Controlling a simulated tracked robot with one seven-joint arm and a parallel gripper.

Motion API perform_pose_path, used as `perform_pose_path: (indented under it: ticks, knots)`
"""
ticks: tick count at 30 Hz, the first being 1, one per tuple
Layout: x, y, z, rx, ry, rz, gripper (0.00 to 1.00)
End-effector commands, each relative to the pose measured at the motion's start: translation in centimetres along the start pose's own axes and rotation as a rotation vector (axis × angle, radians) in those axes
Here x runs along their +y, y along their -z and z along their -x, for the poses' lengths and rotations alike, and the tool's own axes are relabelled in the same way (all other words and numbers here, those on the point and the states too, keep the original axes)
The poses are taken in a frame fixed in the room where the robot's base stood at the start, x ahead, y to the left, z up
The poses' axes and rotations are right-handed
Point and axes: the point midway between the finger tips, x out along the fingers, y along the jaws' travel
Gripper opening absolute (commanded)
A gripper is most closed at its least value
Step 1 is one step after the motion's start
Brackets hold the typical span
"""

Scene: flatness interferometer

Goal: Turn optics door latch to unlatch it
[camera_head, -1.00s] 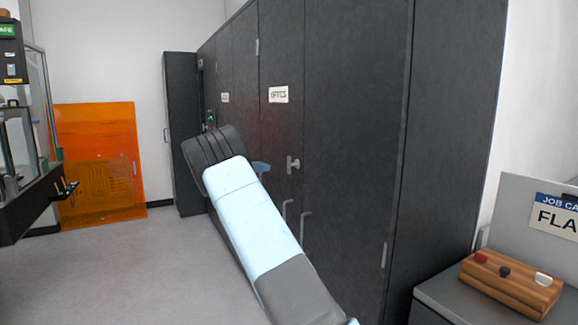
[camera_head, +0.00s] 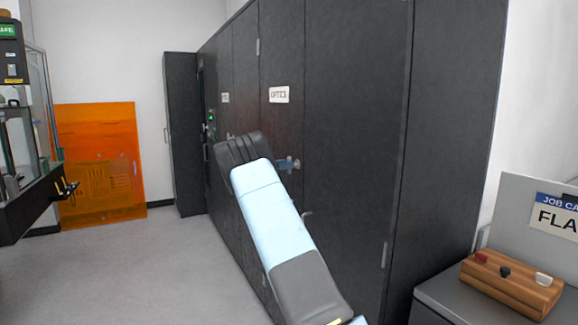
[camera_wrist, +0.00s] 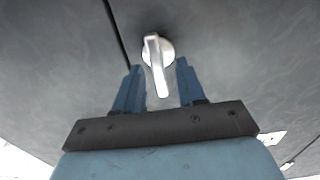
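The optics door latch is a light metal knob with a lever. In the wrist view the latch (camera_wrist: 157,62) sits on the dark door, its lever running between my two fingers. My gripper (camera_wrist: 159,82) is open, with a blue finger on each side of the lever and a visible gap to each. In the head view the gripper tip (camera_head: 284,164) is beside the latch (camera_head: 295,164), and my arm hides part of the door below. The dark optics door (camera_head: 281,130) carries an OPTICS label (camera_head: 279,94) and looks closed.
Tall dark cabinet panels (camera_head: 355,120) line the right side. A grey bench with a wooden block (camera_head: 510,283) is at the lower right. An orange panel (camera_head: 100,160) stands at the back left, beside a machine frame (camera_head: 25,190). The floor at left is clear.

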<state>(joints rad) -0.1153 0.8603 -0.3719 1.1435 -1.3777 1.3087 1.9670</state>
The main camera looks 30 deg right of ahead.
Motion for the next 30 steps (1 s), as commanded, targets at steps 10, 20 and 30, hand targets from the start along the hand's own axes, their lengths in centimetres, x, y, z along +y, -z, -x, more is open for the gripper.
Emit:
perform_pose_path:
  ticks: [10,20,30]
  knots:
    - [0.0,0.0,-1.9,0.000,0.000,0.000,0.39]
    - [0.0,0.0,-1.8,0.000,0.000,0.000,0.27]
    - [0.0,0.0,-1.8,0.000,0.001,0.000,0.00]
